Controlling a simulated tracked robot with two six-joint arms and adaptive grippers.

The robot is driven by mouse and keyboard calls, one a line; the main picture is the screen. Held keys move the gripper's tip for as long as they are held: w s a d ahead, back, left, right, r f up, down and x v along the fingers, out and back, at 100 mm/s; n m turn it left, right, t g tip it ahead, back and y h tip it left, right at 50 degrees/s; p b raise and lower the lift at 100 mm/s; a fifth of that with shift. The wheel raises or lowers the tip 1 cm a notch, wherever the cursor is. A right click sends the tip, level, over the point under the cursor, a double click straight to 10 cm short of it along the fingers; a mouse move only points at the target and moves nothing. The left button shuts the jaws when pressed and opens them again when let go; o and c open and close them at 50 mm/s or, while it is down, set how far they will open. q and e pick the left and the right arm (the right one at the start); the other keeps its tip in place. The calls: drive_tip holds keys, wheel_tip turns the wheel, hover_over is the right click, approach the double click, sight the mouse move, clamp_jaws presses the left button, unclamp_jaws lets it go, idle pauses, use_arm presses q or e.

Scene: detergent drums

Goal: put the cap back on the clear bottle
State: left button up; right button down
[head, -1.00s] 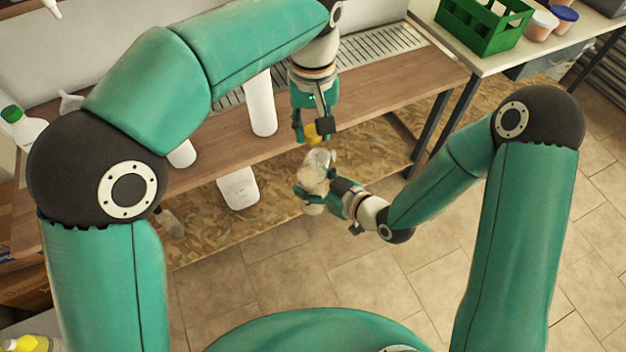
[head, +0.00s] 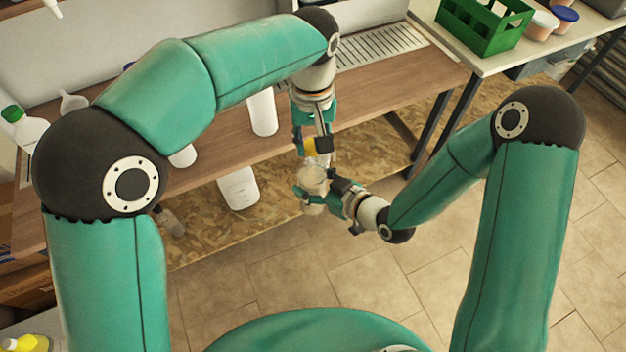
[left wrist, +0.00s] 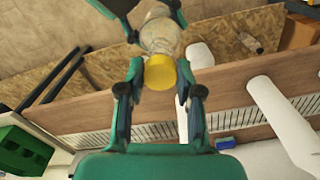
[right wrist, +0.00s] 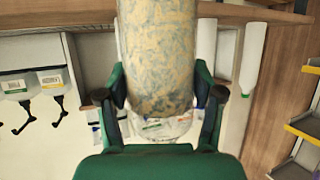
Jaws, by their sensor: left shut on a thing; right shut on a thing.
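The yellow cap (head: 309,147) is held between the fingertips of my left gripper (head: 314,145), just above the clear bottle (head: 313,180). My right gripper (head: 325,190) is shut around the bottle's body, in front of the bench. In the left wrist view the cap (left wrist: 159,72) lies in front of the bottle's top (left wrist: 159,35) and hides its mouth. I cannot tell whether cap and bottle touch. In the right wrist view the see-through bottle (right wrist: 157,60) stands between the fingers of my right gripper (right wrist: 160,95).
White containers stand on and below the wooden bench (head: 385,88), including a tall white one (head: 262,112) behind my left gripper. A white bottle with a green cap (head: 22,125) is at far left. A green crate (head: 484,22) stands on the right table. The floor in front is clear.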

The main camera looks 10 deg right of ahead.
use_arm(q)
drive_tip(key=shift+s+r, duration=0.1)
idle(0.3)
drive_tip(key=shift+f, duration=0.95)
drive_tip(key=shift+f, duration=0.55)
idle(0.3)
